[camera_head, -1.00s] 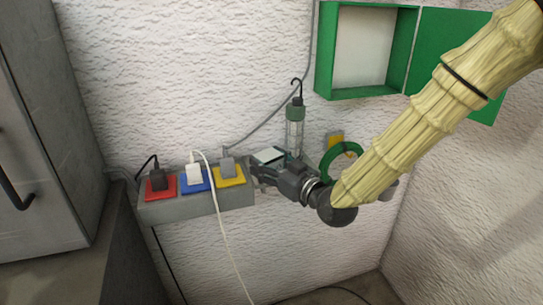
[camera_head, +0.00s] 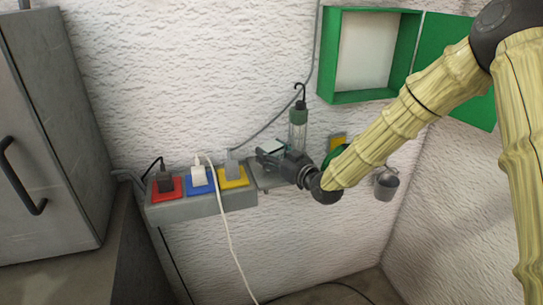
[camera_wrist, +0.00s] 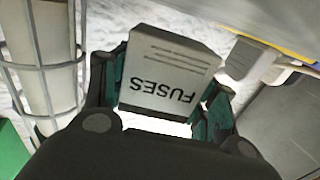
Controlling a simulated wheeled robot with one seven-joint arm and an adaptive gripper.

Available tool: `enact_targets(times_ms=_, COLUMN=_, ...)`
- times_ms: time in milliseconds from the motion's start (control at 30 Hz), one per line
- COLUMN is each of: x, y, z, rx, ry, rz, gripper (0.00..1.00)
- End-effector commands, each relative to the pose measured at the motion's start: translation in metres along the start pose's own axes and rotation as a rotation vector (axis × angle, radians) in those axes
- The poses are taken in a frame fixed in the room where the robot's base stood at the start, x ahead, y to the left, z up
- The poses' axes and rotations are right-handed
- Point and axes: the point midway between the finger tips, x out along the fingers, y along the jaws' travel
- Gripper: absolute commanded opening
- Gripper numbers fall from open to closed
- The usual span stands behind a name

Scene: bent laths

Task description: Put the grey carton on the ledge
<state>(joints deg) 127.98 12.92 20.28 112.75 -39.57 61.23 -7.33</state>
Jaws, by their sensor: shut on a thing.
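The grey carton (camera_wrist: 168,72) is a small pale box marked FUSES, upside down in the wrist view. My gripper (camera_wrist: 160,95) is shut on it, with a finger at each side. In the head view the carton (camera_head: 272,147) shows only as a small light patch at my gripper (camera_head: 268,157). The ledge (camera_head: 272,184) looks to be the grey slab on the wall, right of the socket box. My gripper is over it in the picture. I cannot tell the gap between carton and ledge.
A caged lamp (camera_head: 298,130) hangs close behind my gripper. Left is a grey socket box (camera_head: 190,212) with several plugs and a dangling white cable (camera_head: 228,235). An open green cabinet (camera_head: 332,60) is above right. A small bucket (camera_head: 386,186) hangs to the right.

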Motion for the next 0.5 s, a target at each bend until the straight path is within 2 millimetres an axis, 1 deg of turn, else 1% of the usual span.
enact_targets(times_ms=100, x=0.0, y=0.0, z=0.011, rx=0.0, ry=0.0, rz=0.001, gripper=0.34)
enact_targets(times_ms=200, x=0.0, y=0.0, z=0.017, rx=0.0, ry=0.001, rz=0.001, gripper=0.34)
enact_targets(times_ms=500, x=0.0, y=0.0, z=0.019, rx=0.0, ry=0.002, rz=0.001, gripper=0.34)
